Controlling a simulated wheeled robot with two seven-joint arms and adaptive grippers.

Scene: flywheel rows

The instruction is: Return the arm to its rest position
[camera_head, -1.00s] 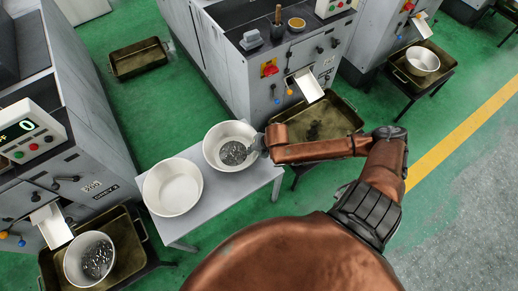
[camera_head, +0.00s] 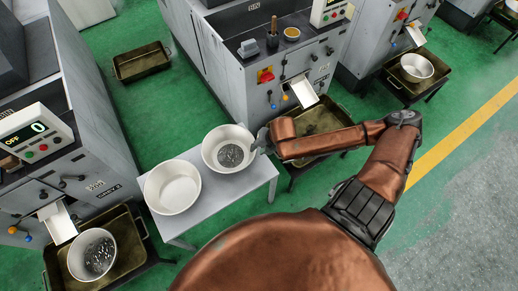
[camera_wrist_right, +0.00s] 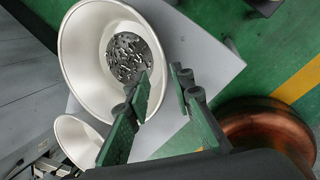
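My right gripper (camera_head: 260,139) is at the right rim of a white bowl (camera_head: 212,149) on a small grey table (camera_head: 245,182). In the right wrist view the gripper's two green fingers (camera_wrist_right: 161,77) stand apart. One finger overlaps the bowl (camera_wrist_right: 85,50) in the picture, the other is outside it; whether they touch the rim I cannot tell. Dark metal pieces (camera_wrist_right: 128,58) lie in the bowl. My right arm (camera_head: 325,142) is stretched out over the table's right side. My left gripper is not in view.
An empty white bowl (camera_head: 172,187) stands beside the first one. Grey machines (camera_head: 190,50) with trays (camera_head: 141,63) surround the table. A bowl of metal pieces (camera_head: 78,268) sits in the lower-left tray.

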